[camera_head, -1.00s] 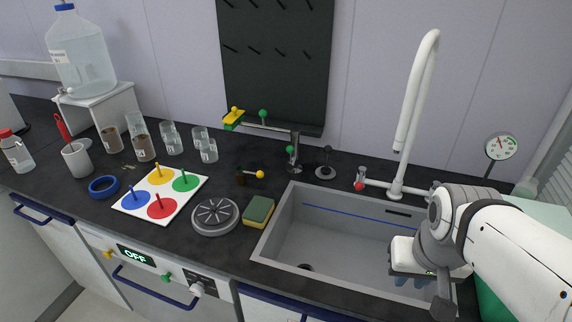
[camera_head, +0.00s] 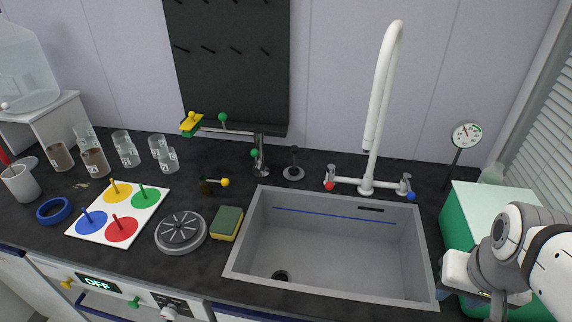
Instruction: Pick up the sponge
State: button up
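The sponge (camera_head: 227,223), green on top and yellow below, lies flat on the dark counter between a round grey disc and the left edge of the sink. Nothing touches it from above. My arm shows at the lower right, far to the right of the sponge and past the sink's right edge. A white part near my arm's end is visible, but the gripper's fingers cannot be made out.
The grey sink (camera_head: 340,250) with a tall white faucet (camera_head: 375,110) lies between the sponge and my arm. The round grey disc (camera_head: 181,232) and a white board with coloured circles (camera_head: 120,212) are left of the sponge. A green box (camera_head: 458,235) stands at right.

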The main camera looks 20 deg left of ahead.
aim_at(227, 220)
jog(key=z, duration=0.1)
jog(key=k, duration=1.8)
jog(key=u, duration=0.75)
jog(key=i, duration=1.7)
jog(key=u, duration=0.1)
